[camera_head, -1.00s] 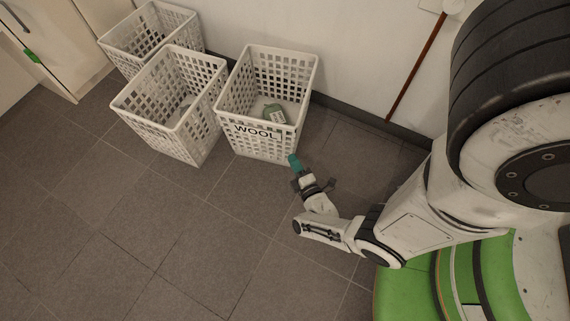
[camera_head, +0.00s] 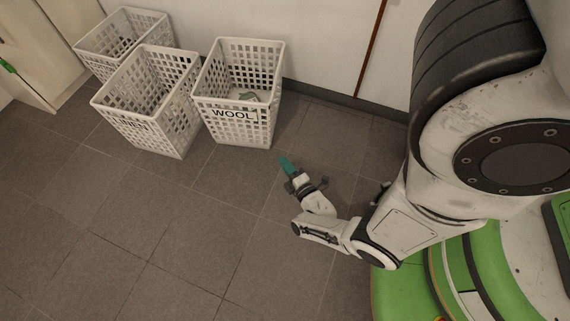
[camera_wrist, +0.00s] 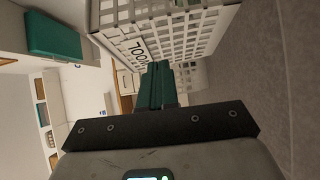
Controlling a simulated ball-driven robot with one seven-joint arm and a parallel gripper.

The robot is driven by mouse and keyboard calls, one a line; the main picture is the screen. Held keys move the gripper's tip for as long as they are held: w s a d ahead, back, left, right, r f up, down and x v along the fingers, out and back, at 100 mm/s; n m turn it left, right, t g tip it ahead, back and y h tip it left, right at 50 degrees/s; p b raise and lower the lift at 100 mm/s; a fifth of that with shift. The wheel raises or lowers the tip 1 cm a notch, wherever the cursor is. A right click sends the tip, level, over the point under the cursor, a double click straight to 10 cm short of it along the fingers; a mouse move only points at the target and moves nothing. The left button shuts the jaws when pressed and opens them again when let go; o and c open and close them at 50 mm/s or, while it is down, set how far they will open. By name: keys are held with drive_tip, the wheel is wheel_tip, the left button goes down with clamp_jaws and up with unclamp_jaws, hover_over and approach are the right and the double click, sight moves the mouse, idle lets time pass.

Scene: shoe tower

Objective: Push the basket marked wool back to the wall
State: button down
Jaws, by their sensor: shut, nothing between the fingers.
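My gripper (camera_head: 286,162) has teal fingers, shut and empty. It is low, in front of and to the right of the basket, with a visible gap of floor between them in the head view. The wrist view shows the shut fingers (camera_wrist: 162,85) overlapping the basket's image.
A cabinet (camera_head: 35,50) is at the far left. The wall (camera_head: 325,45) has a dark skirting. The front floor (camera_head: 130,230) is clear.

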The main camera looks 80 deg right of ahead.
drive_tip(key=c, duration=1.8)
unclamp_jaws()
